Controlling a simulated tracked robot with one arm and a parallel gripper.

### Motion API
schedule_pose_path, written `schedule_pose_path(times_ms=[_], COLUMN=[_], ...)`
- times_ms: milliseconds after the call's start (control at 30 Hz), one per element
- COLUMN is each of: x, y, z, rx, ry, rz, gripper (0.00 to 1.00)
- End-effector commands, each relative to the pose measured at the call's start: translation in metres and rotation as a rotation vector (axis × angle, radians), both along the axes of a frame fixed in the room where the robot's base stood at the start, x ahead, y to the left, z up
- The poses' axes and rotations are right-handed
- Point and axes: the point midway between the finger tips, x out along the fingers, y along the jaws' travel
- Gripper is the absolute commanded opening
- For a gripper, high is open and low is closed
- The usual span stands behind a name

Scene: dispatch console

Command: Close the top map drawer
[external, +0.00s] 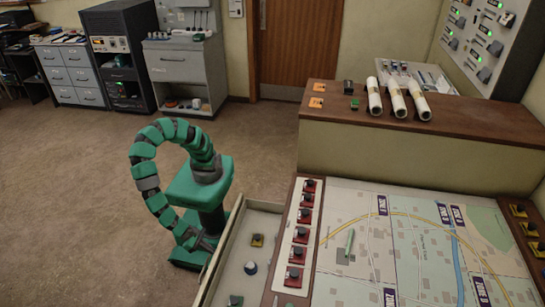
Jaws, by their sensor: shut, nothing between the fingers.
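The top map drawer (221,252) is pulled out from the left side of the console. Its pale interior is in view, and its near end is cut off by the bottom edge of the picture. My gripper (207,243) is shut and empty at the end of my curled green arm. It is just outside the drawer's front panel, on the left. I cannot tell whether it touches the panel.
The console top holds a zone map (400,240) with a green marker (349,242) and a strip of red switches (304,215). Rolled papers (397,100) lie on the raised shelf behind. Cabinets (75,75) line the back wall. The carpet (80,200) left of me is clear.

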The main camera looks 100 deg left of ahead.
Motion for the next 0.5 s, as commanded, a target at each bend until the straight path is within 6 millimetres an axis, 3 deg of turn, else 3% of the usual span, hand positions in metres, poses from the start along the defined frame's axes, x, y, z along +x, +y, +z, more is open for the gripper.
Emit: schedule_pose_path(times_ms=[100, 500], x=[0.030, 0.119], y=[0.002, 0.001], z=[0.006, 0.004], rx=[0.003, -0.001], ry=[-0.002, 0.001], rz=[0.008, 0.004], gripper=[0.00, 0.00])
